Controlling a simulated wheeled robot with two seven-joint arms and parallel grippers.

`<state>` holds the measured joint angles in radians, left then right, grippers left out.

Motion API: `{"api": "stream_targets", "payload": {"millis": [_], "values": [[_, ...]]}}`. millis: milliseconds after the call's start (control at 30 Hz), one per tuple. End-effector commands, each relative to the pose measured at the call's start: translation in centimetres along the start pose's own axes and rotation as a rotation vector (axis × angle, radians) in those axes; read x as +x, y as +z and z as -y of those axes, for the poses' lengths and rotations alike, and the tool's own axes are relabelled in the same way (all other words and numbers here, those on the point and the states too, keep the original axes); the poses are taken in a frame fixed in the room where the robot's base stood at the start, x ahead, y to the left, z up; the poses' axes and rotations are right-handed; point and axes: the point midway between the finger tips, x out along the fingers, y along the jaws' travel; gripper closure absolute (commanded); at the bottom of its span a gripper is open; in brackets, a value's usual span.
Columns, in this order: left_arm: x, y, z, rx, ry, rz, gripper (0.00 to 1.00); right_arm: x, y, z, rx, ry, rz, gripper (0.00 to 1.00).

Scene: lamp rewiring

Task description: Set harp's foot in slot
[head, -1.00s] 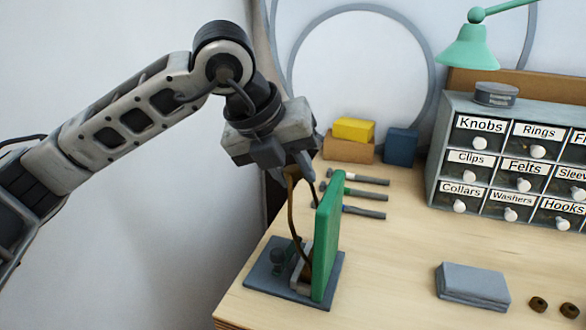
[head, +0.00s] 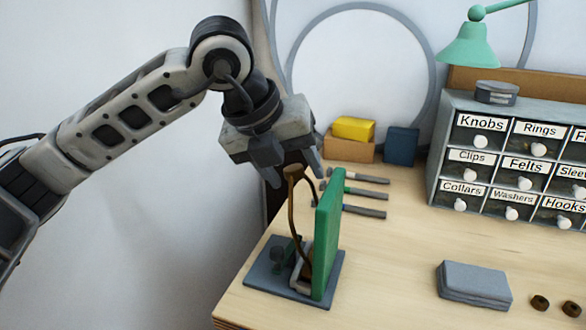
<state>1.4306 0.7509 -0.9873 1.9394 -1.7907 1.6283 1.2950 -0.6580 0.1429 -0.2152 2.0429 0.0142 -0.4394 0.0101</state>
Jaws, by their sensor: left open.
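The harp (head: 292,215) is a thin brown bowed frame with a small block at its top. It stands upright behind a green upright panel (head: 327,236) on a dark grey base plate (head: 280,285). Its foot is at a small pale block (head: 301,272) on the plate, partly hidden by the panel; I cannot tell whether it sits in a slot. My left gripper (head: 293,177) is open just above and around the harp's top, with the fingers apart. My right gripper is not in view.
Several screwdriver-like tools (head: 365,194) lie behind the panel. Yellow (head: 353,128) and blue (head: 400,146) boxes stand at the back. A labelled drawer cabinet (head: 510,165) is at right. A grey block (head: 474,284) and two brown rings (head: 540,303) lie in front.

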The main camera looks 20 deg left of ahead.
Motion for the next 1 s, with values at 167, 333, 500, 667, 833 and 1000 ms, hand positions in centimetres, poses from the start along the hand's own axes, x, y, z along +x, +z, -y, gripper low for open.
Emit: {"api": "stream_targets", "payload": {"millis": [167, 333, 500, 667, 833, 1000], "values": [[-3.7, 0.1, 0.0, 0.0, -0.005, 0.011, 0.48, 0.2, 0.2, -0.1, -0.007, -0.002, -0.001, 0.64], [-8.0, 0.1, 0.0, 0.001, -0.006, 0.011, 0.48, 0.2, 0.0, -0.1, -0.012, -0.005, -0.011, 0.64], [-11.9, 0.1, 0.1, 0.0, -0.004, 0.008, 0.48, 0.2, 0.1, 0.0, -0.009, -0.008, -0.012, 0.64], [-14.3, 0.1, 0.1, -0.001, -0.004, 0.008, 0.48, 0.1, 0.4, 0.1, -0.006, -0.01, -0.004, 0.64], [-15.5, 0.0, 0.0, 0.0, -0.004, 0.006, 0.48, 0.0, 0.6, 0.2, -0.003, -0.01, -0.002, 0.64], [-15.6, 0.0, 0.0, 0.0, -0.004, 0.005, 0.48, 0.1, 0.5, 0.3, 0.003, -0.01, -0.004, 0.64]]}}
